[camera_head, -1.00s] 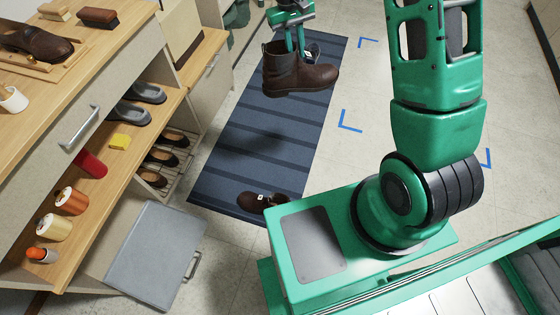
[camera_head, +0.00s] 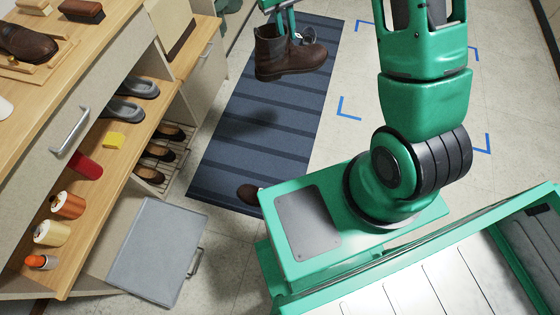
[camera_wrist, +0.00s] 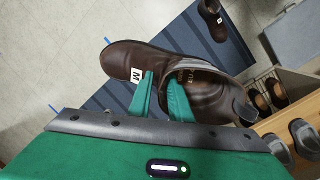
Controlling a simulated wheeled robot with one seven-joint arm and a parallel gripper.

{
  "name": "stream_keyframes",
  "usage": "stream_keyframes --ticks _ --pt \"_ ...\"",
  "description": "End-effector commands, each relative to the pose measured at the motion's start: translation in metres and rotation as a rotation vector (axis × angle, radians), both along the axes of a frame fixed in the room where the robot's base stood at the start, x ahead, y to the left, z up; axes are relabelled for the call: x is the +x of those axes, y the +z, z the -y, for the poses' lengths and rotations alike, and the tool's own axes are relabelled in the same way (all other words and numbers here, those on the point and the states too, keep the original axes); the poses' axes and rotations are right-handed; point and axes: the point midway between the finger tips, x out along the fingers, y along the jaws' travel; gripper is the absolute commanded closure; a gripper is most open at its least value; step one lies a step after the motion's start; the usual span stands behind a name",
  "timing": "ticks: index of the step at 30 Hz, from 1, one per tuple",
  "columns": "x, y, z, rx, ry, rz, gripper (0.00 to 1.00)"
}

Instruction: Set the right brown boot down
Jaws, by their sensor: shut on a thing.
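The brown boot (camera_head: 287,62) hangs upright in my gripper (camera_head: 285,22), over the far part of the dark blue striped mat (camera_head: 262,152). A soft shadow lies on the mat below it, apart from the boot. In the wrist view my gripper (camera_wrist: 163,82) is shut on the boot's (camera_wrist: 122,57) upper near its opening, and a white tag marked M shows beside the fingers. A second brown shoe (camera_head: 248,193) rests at the mat's near end, mostly hidden by my base.
Blue corner marks (camera_head: 348,110) outline a bare floor patch right of the mat. A wooden shelf unit (camera_head: 140,140) with shoes, cups and a yellow block lines the left side. A grey case (camera_head: 155,255) is on the floor at lower left. The mat's middle is clear.

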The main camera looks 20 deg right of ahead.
Motion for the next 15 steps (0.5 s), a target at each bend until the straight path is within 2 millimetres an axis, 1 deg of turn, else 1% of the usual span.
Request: stream_keyframes --ticks 1,5,8,9,11,12,14,15 --pt "0.002 -0.012 -0.004 0.002 0.037 -0.004 1.0" --pt "0.01 -0.047 -0.017 0.01 0.172 -0.006 1.0" --pt "0.016 -0.081 -0.029 0.016 0.295 -0.007 1.0" --pt "0.017 -0.095 -0.034 0.018 0.347 -0.008 1.0" --pt "0.019 -0.117 -0.042 0.022 0.43 -0.008 1.0" --pt "0.02 -0.133 -0.047 0.024 0.487 -0.009 1.0" --pt "0.02 -0.155 -0.056 0.028 0.573 -0.01 1.0" --pt "0.02 -0.171 -0.061 0.029 0.63 -0.01 1.0"
